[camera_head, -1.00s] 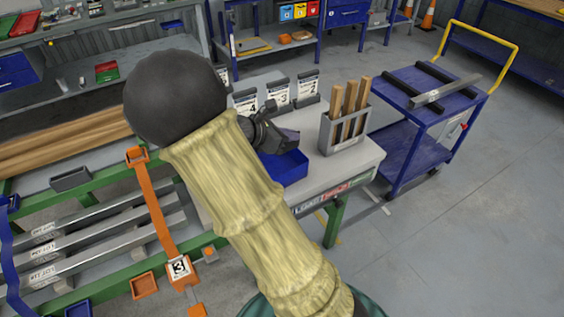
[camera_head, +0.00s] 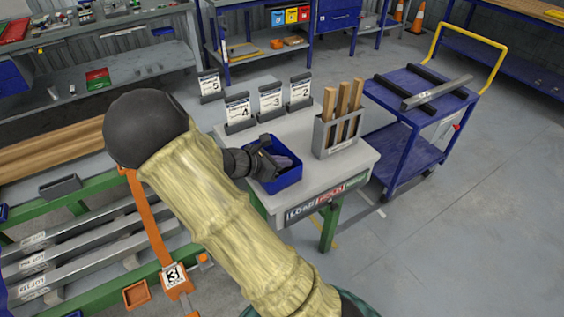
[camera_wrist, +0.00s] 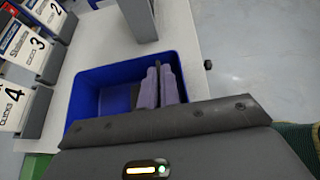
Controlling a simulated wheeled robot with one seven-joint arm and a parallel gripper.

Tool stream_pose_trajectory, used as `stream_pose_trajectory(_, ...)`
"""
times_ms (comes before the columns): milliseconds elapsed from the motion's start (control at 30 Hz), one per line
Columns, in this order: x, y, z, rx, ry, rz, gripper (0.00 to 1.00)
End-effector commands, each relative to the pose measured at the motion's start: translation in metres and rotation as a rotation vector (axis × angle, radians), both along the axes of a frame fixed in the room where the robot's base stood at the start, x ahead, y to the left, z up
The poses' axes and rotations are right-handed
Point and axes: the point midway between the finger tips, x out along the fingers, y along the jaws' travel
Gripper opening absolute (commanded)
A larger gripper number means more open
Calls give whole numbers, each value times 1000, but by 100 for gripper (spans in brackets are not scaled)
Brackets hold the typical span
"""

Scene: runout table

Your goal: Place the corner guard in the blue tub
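The blue tub (camera_head: 285,184) stands on the pale table, left of the grey holder. My gripper (camera_head: 268,158) is low over the tub, its end within the tub's outline. A grey-purple piece, apparently the corner guard (camera_head: 285,162), is at my gripper's end and shows inside the tub's outline. In the wrist view the tub (camera_wrist: 88,93) lies ahead of my gripper, and the corner guard (camera_wrist: 150,90) stands out in front of the palm, over the tub's right part. My gripper appears shut on it. The fingertips and the guard's lower end are hidden; contact with the tub floor cannot be told.
A grey holder (camera_head: 325,133) with upright wooden pieces stands right of the tub. Numbered cards (camera_head: 270,98) stand behind it. A blue cart (camera_head: 412,100) stands to the right. The table (camera_head: 320,178) is bare at its front right. A green-framed rack with bars is at left.

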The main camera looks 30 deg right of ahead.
Motion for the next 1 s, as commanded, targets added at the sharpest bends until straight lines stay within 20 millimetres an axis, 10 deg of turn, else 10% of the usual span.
stream_pose_trajectory(767,0,0,-11,0,0,-1,0)
stream_pose_trajectory(1000,0,0,-11,0,-1,0,13)
